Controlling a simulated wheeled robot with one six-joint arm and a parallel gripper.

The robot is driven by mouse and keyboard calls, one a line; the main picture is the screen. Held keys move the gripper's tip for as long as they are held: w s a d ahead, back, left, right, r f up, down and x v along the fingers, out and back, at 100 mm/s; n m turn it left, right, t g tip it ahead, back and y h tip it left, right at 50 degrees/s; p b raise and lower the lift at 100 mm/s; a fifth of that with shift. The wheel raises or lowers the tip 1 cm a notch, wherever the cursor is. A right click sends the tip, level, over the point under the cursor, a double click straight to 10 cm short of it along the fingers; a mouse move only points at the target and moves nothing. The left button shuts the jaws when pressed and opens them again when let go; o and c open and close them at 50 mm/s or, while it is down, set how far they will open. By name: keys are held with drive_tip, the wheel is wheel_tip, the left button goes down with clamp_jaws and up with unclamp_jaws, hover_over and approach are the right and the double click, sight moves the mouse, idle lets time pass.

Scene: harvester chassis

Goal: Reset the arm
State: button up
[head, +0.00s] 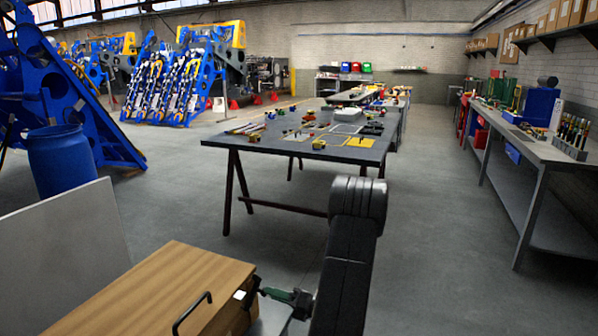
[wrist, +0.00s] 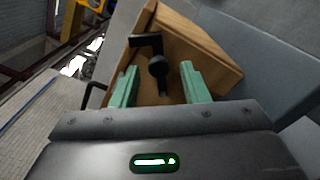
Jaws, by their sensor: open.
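My gripper (head: 262,292) is at the bottom of the head view, beside the right edge of a wooden box or drawer unit (head: 150,290). In the wrist view my gripper (wrist: 160,82) has its two green fingers apart. A black knobbed part (wrist: 158,68) shows between or just beyond the fingers, in front of the wooden box (wrist: 195,45). I cannot tell whether the fingers touch it. My dark arm (head: 352,240) rises bent at the lower middle of the head view.
A black handle (head: 192,313) is on the box. A grey panel (head: 60,245) stands at left, near a blue barrel (head: 62,160). A dark table (head: 300,150) with small parts stands ahead. A workbench (head: 540,150) runs along the right. Floor between them is clear.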

drive_tip(key=v, duration=1.2)
drive_tip(key=w+a+r+n+b, duration=0.1)
drive_tip(key=w+a+n+b, duration=0.1)
drive_tip(key=a, duration=1.1)
drive_tip(key=shift+w+a+n+b, duration=0.25)
drive_tip(key=shift+w+n+b, duration=0.2)
drive_tip(key=shift+w, duration=0.75)
